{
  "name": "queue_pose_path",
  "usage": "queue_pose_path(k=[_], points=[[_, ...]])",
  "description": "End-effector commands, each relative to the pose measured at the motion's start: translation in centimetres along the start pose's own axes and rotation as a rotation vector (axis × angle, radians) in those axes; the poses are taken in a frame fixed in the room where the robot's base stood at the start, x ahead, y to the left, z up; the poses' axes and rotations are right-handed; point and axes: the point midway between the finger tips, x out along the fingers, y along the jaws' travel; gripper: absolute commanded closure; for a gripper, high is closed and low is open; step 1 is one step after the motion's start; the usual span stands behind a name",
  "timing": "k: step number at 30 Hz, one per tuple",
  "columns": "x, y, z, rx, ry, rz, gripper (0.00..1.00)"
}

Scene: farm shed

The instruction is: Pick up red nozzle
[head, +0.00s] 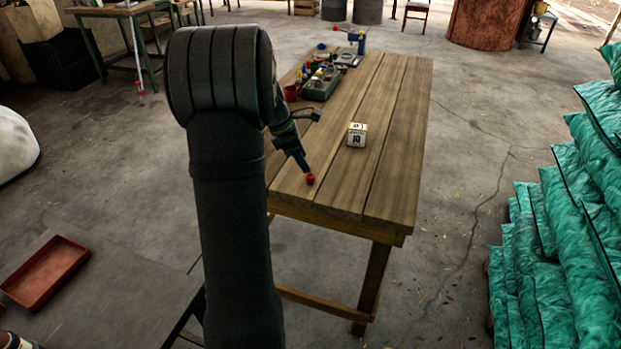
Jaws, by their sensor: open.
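The red nozzle (310,179) is a small red piece near the front end of the wooden table (398,150), left of the middle. My gripper (305,168) points down at it from the upper left, with its tips right at or just above the nozzle. The jaws are open, though the view is too small to show the gap between the fingers or whether they touch the nozzle. My arm covers part of the table's left side.
A small pale block marked "10" (357,135) stands right of my gripper. A grey-green tray of small items (322,88), a red cup (290,93) and a blue tool (361,44) are farther back. The table's right side is clear. Green sacks (560,235) are stacked at right.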

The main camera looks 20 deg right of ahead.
Motion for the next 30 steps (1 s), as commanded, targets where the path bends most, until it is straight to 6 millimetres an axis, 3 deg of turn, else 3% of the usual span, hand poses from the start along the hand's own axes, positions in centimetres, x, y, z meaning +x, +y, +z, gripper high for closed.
queue_pose_path(k=[8,18,26,30], points=[[2.3,0.0,0.0,0.0,0.0,-0.001,0.49],[6.6,0.0,-0.2,0.001,0.002,0.001,0.49],[6.9,0.0,-0.2,0.0,0.002,0.003,0.49],[6.8,0.0,-0.2,0.0,0.002,0.003,0.76]])
